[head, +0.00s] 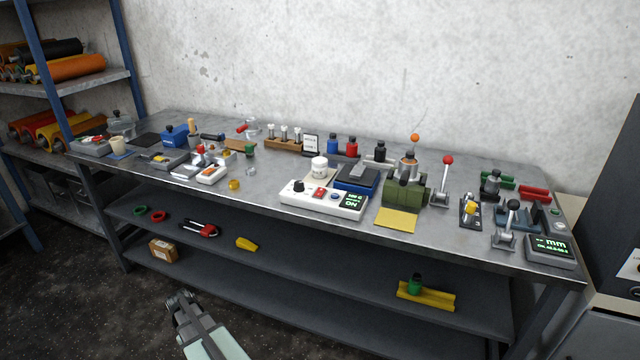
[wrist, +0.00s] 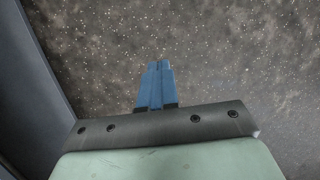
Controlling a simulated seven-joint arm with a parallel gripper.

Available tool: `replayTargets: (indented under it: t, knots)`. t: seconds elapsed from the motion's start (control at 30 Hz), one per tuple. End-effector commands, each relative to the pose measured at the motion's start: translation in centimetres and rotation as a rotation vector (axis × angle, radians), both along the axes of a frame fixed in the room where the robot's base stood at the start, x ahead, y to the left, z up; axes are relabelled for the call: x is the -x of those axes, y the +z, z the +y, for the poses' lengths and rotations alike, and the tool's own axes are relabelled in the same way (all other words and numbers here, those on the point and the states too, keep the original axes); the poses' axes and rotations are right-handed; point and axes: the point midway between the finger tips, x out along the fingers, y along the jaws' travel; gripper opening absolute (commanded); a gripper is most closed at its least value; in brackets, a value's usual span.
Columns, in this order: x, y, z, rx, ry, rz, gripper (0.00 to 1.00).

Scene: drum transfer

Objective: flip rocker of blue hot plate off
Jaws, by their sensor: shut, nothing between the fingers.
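A blue block with a dark top plate (head: 355,178) sits mid-bench in the head view, and I take it as the blue hot plate. Right in front of it is a white control panel (head: 310,203) with a black knob, a red rocker (head: 319,193) and a green-lit display (head: 352,200) that seems to read ON. I cannot tell which way the rocker is tilted. My gripper (head: 180,300) is low in front of the bench, well apart from the panel. In the wrist view its blue fingers (wrist: 155,85) are shut and empty over the speckled floor.
A white jar (head: 319,168) stands behind the panel. A green machine (head: 404,193) and a red-knobbed lever (head: 445,178) are to the right. The bench's front edge and lower shelves (head: 300,257) lie between my gripper and the panel.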

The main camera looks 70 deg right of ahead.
Motion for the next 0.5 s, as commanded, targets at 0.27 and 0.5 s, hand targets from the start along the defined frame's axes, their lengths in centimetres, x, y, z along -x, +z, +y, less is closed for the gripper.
replayTargets:
  t: [0.27, 0.5]
  knots:
    - [-2.2, 5.6, -8.7, 0.014, -0.005, -0.065, 0.0]
    - [-2.6, 11.1, -16.0, 0.035, -0.006, -0.114, 0.0]
